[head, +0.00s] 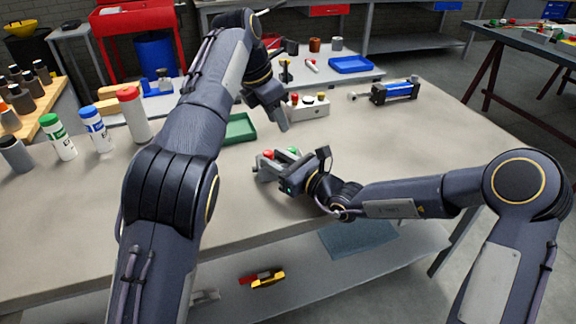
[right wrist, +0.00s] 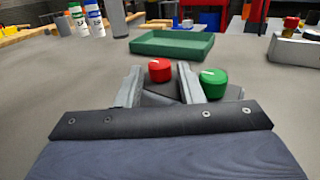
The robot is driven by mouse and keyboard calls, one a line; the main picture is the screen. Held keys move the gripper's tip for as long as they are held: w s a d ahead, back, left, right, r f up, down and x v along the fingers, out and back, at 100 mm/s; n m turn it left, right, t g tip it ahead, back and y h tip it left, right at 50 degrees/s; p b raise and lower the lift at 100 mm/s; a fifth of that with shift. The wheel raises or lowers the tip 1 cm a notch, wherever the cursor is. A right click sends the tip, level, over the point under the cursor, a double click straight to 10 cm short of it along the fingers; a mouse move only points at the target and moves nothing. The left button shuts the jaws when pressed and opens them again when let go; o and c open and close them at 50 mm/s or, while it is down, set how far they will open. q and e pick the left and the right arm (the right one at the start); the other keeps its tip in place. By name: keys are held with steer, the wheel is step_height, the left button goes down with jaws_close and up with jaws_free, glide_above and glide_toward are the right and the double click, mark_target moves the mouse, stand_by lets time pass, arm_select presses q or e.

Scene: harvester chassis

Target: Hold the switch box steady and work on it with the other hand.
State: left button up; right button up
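A small dark box with a red button (right wrist: 160,70) and a green button (right wrist: 213,83) lies low on the workbench in front of my right gripper. My right gripper (head: 262,168) is low over the bench. In the right wrist view its fingers (right wrist: 160,85) are apart, with the red button beyond and between them and the green button just right of the right finger. I cannot tell whether they touch the box. A light grey box (head: 310,110) with several coloured knobs stands farther back. My left gripper (head: 282,122) points down just left of it; its finger gap is unclear.
A green tray (head: 238,128) lies left of the grippers. A blue cylinder device (head: 394,91) lies at the back right. Bottles (head: 95,130) stand on the left. A blue tray (head: 350,65) is behind. The bench's front right is partly covered by my right arm.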

steer(key=shift+w+a, duration=0.2)
jaws_close()
stand_by(0.5)
stand_by(0.9)
